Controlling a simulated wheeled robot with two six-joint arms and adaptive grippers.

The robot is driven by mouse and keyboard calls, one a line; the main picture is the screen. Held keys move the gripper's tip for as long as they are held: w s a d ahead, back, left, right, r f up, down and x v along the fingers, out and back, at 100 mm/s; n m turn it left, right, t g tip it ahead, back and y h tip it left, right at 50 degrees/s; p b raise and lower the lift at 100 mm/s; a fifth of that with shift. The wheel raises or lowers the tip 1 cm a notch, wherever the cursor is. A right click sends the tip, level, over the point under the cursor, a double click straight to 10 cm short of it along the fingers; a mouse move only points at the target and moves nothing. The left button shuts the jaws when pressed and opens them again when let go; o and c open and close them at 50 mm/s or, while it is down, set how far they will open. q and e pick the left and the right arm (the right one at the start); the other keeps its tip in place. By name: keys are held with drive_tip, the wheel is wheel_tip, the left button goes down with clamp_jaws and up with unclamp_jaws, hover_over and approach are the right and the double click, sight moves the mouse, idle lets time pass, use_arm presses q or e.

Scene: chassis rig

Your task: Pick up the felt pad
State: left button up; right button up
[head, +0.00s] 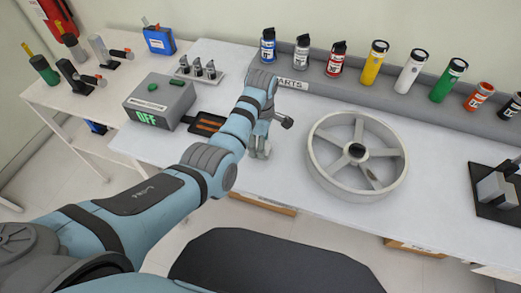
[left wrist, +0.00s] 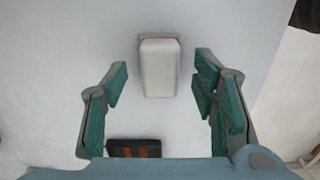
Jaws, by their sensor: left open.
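A pale rectangular block with a greyer end, which looks like the felt pad (left wrist: 160,68), lies on the white table in the left wrist view. My left gripper (left wrist: 161,82) is open, with one teal-padded finger on each side of the block. Gaps show between the block and both fingers. In the head view my left gripper (head: 262,148) points down over the table, left of the spoked wheel, and I cannot make out the pad there. How high the fingers are above the table is hard to tell. My right gripper is not in view.
A dark tray with orange bars (head: 208,124) lies left of the gripper, beside a grey box reading OFF (head: 160,102). A large grey spoked wheel (head: 326,172) lies to the right. Several cans and torches line the grey ledge (head: 320,85) behind. The table front is clear.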

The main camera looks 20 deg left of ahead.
use_arm(q)
drive_tip(key=shift+f, duration=0.9)
drive_tip(key=shift+r, duration=0.1)
drive_tip(key=c, duration=1.2)
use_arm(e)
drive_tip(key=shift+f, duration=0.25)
use_arm(q)
drive_tip(key=shift+c, duration=0.2)
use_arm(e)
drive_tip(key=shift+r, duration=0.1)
